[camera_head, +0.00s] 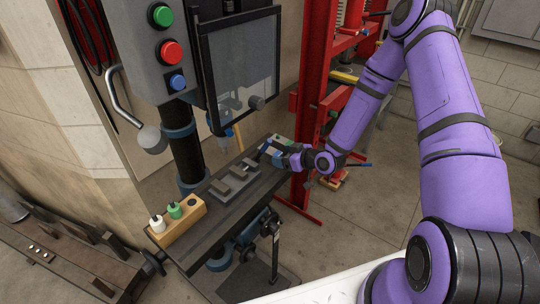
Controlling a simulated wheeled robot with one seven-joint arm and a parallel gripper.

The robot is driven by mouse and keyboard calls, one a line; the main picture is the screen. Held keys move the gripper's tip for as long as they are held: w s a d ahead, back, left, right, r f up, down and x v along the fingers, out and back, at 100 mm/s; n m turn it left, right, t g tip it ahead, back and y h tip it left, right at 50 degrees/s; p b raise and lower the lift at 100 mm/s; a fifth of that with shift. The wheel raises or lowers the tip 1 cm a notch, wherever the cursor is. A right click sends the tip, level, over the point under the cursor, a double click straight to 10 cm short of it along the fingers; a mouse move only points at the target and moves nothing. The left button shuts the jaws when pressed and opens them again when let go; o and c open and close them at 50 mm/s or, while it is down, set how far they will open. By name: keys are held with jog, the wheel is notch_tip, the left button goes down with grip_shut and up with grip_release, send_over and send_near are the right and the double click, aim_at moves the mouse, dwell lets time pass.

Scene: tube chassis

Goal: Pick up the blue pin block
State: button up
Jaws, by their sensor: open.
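A small light-blue piece (267,146), which may be the blue pin block, shows at the far right end of the dark drill-press table (226,226). My gripper (276,153) reaches in from the right, low over that end, with its fingers right beside this piece. The gripper is open. The fingers are small in the picture and partly cover the piece, so I cannot tell whether they are around it or touch it. A green and white block (281,141) sits just behind the gripper.
A wooden holder (178,224) with white and green pieces stands at the table's near left end. A grey vise (232,183) lies mid-table. The drill-press column (186,145) and clear guard (240,67) rise behind. A red frame (308,100) stands behind my arm.

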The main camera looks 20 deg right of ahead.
aim_at(278, 154)
jog(key=shift+x, duration=2.35)
jog(key=shift+w+r, duration=0.1)
jog(key=shift+r, duration=0.05)
jog(key=c, duration=1.1)
